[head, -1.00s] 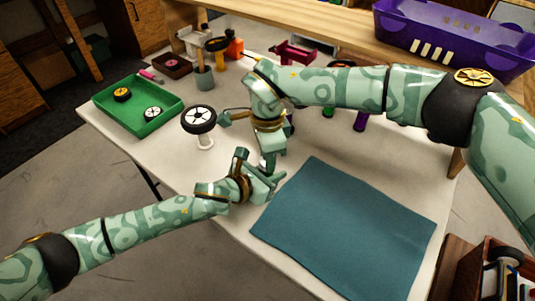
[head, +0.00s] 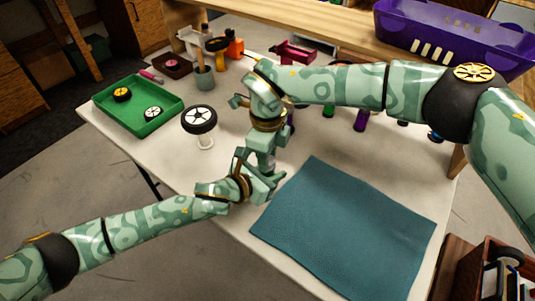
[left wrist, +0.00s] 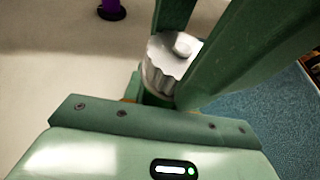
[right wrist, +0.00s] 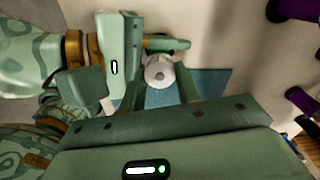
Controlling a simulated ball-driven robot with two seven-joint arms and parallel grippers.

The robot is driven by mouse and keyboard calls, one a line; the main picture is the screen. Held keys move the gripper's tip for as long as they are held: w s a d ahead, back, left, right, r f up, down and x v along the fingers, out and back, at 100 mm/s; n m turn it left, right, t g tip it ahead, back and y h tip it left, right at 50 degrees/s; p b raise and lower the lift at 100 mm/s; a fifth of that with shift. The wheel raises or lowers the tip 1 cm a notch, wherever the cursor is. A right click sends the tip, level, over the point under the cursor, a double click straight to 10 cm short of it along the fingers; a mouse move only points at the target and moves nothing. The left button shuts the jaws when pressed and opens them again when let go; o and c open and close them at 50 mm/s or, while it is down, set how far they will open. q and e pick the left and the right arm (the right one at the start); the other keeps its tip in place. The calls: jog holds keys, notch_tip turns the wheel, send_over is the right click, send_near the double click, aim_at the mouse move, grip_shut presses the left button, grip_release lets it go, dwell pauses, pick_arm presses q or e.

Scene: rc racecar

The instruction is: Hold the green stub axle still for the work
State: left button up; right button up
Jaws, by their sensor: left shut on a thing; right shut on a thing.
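My left gripper (head: 270,184) and right gripper (head: 266,166) meet over the table, left of the blue mat. The right gripper points down from above and the left comes in from the side. A silver ribbed nut (left wrist: 170,62) shows near the left fingers. It also shows between the right gripper's fingers in the right wrist view (right wrist: 158,72), and that gripper is shut on it. A small green part just below the nut (left wrist: 155,97) appears to be the stub axle. My left gripper is shut on it. Most of the axle is hidden by the fingers.
A black tyre with a white wheel (head: 199,120) stands on a white post to the left. A green tray (head: 140,105) holds small wheels. The blue mat (head: 345,230) is bare. A purple bin (head: 455,40) stands on the back shelf.

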dwell(0.5)
jog(key=o, duration=1)
